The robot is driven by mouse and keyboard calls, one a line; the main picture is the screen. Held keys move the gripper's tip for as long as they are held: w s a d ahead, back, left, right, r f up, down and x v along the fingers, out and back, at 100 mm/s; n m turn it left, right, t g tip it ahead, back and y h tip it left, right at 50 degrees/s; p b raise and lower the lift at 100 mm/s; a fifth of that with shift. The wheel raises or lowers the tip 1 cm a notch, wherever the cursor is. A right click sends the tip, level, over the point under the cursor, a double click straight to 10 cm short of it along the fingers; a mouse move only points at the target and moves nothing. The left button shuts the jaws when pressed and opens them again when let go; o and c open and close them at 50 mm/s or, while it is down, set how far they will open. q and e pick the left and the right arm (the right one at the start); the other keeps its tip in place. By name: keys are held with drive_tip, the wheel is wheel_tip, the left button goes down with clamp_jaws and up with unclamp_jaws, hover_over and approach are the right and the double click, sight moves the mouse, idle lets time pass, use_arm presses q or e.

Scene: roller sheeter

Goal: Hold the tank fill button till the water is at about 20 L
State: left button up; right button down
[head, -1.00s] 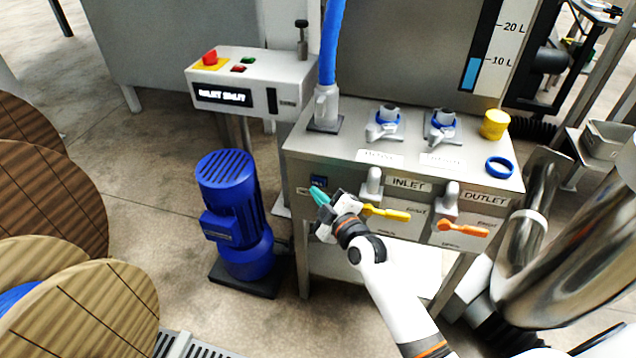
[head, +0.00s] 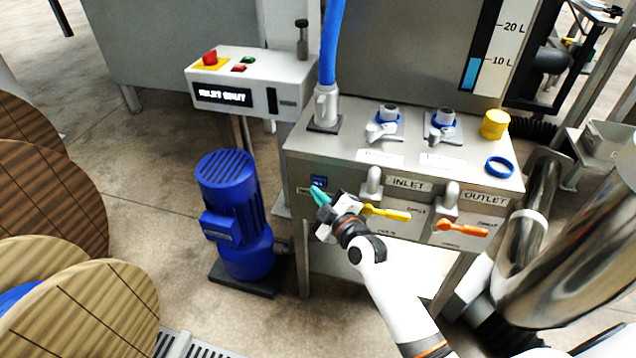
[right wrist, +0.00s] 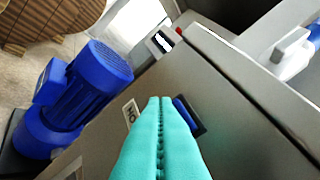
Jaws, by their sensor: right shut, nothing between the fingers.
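The blue tank fill button (head: 319,181) sits in a dark frame on the front panel of the steel cabinet (head: 292,170), at its upper left. It also shows in the right wrist view (right wrist: 185,113), just right of the fingertips and partly covered by them. My right gripper (head: 317,191) is shut and empty, its teal fingers (right wrist: 159,105) pointing at the panel by the button. I cannot tell whether they touch it. The level gauge (head: 470,74) shows blue water at about the 10 L mark, below the 20 L mark. My left gripper is not in view.
A yellow inlet lever (head: 388,213) and an orange outlet lever (head: 463,229) lie right of the button. A blue pump (head: 232,205) stands on the floor left of the cabinet. A control box (head: 250,80) reads "INLET SHUT". A blue hose (head: 331,45) rises from the cabinet top.

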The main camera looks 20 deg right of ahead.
idle(0.5)
drive_tip(key=shift+w+d, duration=0.25)
drive_tip(key=shift+w, duration=0.1)
drive_tip(key=shift+w+d, duration=0.15)
drive_tip(key=shift+w, duration=0.1)
idle(0.6)
drive_tip(key=shift+w+d, duration=0.1)
drive_tip(key=shift+w, duration=0.05)
idle(1.8)
idle(1.0)
idle(1.5)
